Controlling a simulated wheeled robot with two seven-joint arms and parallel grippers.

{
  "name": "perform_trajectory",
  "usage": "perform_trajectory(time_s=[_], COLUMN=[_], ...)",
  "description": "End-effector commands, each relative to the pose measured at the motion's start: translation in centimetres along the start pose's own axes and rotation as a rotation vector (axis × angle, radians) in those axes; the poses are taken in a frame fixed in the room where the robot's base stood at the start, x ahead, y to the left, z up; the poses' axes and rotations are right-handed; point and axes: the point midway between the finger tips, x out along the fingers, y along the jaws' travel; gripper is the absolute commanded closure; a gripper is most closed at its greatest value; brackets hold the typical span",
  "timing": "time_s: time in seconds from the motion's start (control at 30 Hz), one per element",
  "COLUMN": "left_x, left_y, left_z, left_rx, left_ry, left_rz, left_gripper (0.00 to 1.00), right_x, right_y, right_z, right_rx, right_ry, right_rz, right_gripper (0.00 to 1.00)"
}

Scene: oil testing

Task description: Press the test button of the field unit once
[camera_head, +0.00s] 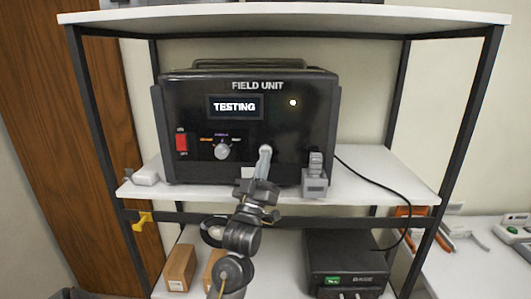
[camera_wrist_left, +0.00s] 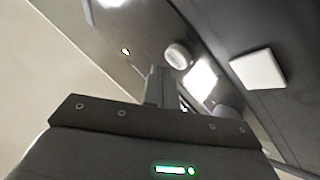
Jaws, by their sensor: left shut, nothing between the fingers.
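The field unit (camera_head: 310,125) is a black box standing on the white shelf. Its display (camera_head: 235,107) reads "TESTING" and a small round light (camera_head: 292,102) glows at the upper right. My left gripper (camera_head: 265,153) is shut and empty, its fingertips at the lower middle of the front panel. In the left wrist view, a round pale button (camera_wrist_left: 178,55) shows just beyond my left gripper's fingers (camera_wrist_left: 157,84). I cannot tell whether they touch it. In the head view the fingers largely cover that spot. My right gripper is not in view.
A red switch (camera_head: 182,143) and a selector knob (camera_head: 222,151) sit on the panel's left half. A grey fixture (camera_head: 315,178) stands at its lower right. A black box (camera_head: 345,262) and brown blocks (camera_head: 180,268) stand on the lower shelf. Black posts frame the shelves.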

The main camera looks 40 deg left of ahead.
Motion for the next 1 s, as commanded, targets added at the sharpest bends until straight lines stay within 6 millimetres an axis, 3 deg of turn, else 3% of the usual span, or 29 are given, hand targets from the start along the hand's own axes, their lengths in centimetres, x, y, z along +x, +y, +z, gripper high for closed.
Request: perform_trajectory(time_s=[0.6, 1.0], left_x=[-3.4, -3.5], left_y=[2.5, 2.5], left_z=[-2.5, -2.5], left_rx=[-0.001, 0.0], left_ry=[0.0, 0.0], left_rz=[0.0, 0.0], left_gripper=[1.0, 1.0], right_x=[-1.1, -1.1], right_y=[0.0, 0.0], right_z=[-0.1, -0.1], right_rx=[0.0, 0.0], right_ry=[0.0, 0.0], right_rz=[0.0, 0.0], right_gripper=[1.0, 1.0])
